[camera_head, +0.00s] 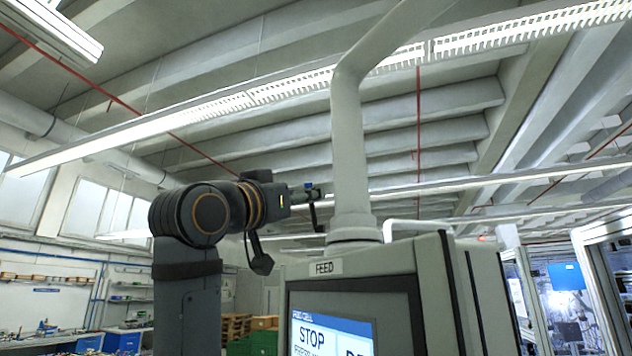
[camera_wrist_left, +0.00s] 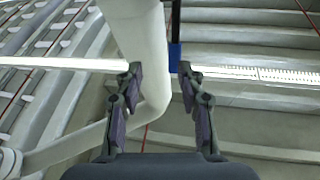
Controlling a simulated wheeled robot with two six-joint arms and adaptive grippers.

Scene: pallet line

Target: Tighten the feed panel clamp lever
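The feed panel (camera_head: 362,262) stands at lower centre in the head view, with a FEED label and a lit screen. A thick pale pole rises from a collar on its top. My left gripper (camera_head: 303,196) is just left of the pole, above the panel's top edge. In the left wrist view the left gripper (camera_wrist_left: 160,72) is open, its fingers apart. A dark bar with a blue end (camera_wrist_left: 175,56), apparently the clamp lever, shows from the top, near the right fingertip. A small blue piece (camera_head: 308,186) shows at the gripper in the head view. Contact cannot be told. My right gripper is not in view.
The pale pole (camera_head: 350,165) bends upward right and is close beside the left gripper; it also fills the left wrist view's upper left (camera_wrist_left: 140,45). A white bent pipe (camera_head: 410,224) stands behind the panel. Benches, crates and glazed cells are farther back.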

